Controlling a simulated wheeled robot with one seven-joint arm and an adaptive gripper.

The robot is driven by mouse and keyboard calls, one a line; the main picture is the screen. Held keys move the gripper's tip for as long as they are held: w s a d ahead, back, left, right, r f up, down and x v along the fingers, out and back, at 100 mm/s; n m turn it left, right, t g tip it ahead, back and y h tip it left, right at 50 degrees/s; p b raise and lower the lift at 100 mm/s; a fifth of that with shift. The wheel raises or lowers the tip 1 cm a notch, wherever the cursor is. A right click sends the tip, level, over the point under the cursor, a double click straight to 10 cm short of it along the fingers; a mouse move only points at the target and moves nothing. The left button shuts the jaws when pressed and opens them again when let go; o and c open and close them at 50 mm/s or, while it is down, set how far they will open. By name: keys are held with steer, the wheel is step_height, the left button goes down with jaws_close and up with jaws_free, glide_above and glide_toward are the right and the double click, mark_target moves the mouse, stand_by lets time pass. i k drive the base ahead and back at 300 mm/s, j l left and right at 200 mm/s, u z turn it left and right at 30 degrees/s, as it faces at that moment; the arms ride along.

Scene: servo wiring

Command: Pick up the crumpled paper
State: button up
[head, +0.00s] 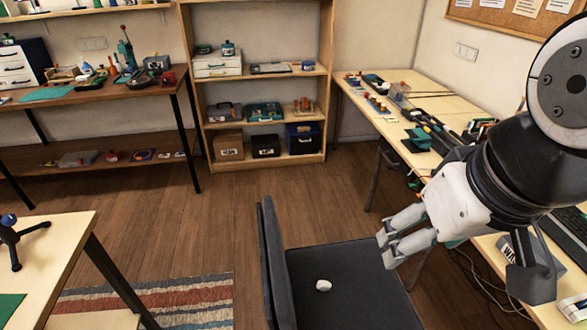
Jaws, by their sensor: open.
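The crumpled paper (323,285) is a small white lump in the head view. It lies on the dark seat of a chair (350,300), left of the seat's middle. My gripper (382,248) is open and empty, with its two pale fingers pointing left over the right back part of the seat. It is above and to the right of the paper, apart from it. Nothing hides the paper.
The chair's dark backrest (270,262) stands upright just left of the paper. A wooden workbench (445,105) with tools runs along the right. A table (50,255) with a black stand is at left. A shelf unit (258,82) stands at the back.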

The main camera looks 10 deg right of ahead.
mark_target(323, 285)
steer(key=j+z, duration=0.45)
steer(key=j, duration=0.5)
steer(key=k, duration=0.6)
steer(key=i+l+u, duration=0.1)
steer(key=i+u, duration=0.35)
steer(key=i, duration=0.1)
